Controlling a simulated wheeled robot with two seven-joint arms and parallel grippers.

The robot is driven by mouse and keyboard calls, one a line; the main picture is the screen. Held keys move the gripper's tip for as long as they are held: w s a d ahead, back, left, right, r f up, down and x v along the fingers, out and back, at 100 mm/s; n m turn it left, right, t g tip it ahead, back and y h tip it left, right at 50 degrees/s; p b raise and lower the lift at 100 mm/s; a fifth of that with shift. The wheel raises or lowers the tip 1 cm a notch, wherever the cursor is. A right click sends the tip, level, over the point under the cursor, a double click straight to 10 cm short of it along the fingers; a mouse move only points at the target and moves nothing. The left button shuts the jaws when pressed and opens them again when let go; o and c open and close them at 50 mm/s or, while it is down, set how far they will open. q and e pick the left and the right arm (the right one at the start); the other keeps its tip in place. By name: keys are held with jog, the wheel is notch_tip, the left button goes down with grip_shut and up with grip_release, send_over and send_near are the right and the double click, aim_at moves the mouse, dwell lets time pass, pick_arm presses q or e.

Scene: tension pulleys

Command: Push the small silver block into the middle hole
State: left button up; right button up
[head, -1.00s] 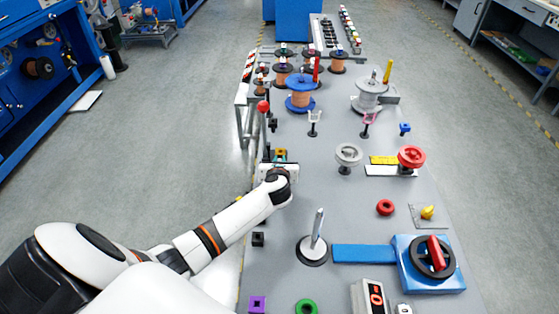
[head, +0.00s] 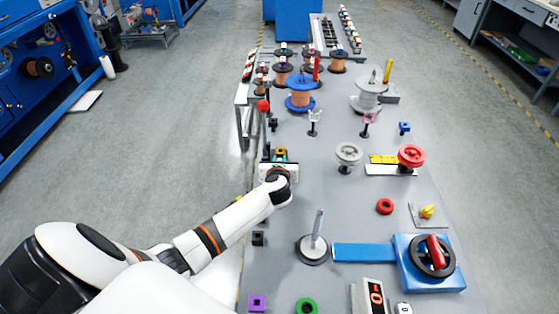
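My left gripper (head: 279,165) is at the left edge of the grey table, reached by my white arm from the lower left. Its wrist and white body cover its fingertips, so I cannot tell if it is open or shut, or if it touches anything. A small green, yellow and orange piece (head: 281,154) shows just beyond it. I cannot make out the small silver block or the middle hole; they may be hidden behind the gripper. My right gripper is not in view.
A grey handwheel (head: 348,154) and a red handwheel (head: 411,156) stand right of the gripper. A metal post (head: 318,228) stands nearer. Wire spools, including a blue one (head: 300,96), stand farther back. A black block (head: 258,238) sits by the left edge.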

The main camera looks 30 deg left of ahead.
pick_arm(q)
jog(key=o, duration=0.3)
jog(key=shift+s+f, duration=0.2)
jog(key=shift+f, duration=0.2)
jog(key=shift+o, duration=0.2)
jog(key=shift+d, duration=0.1)
jog(key=shift+s+d, duration=0.15)
jog(key=r+v, duration=0.1)
jog(key=v, duration=1)
jog(key=shift+p, duration=0.45)
jog(key=shift+s+r, duration=0.1)
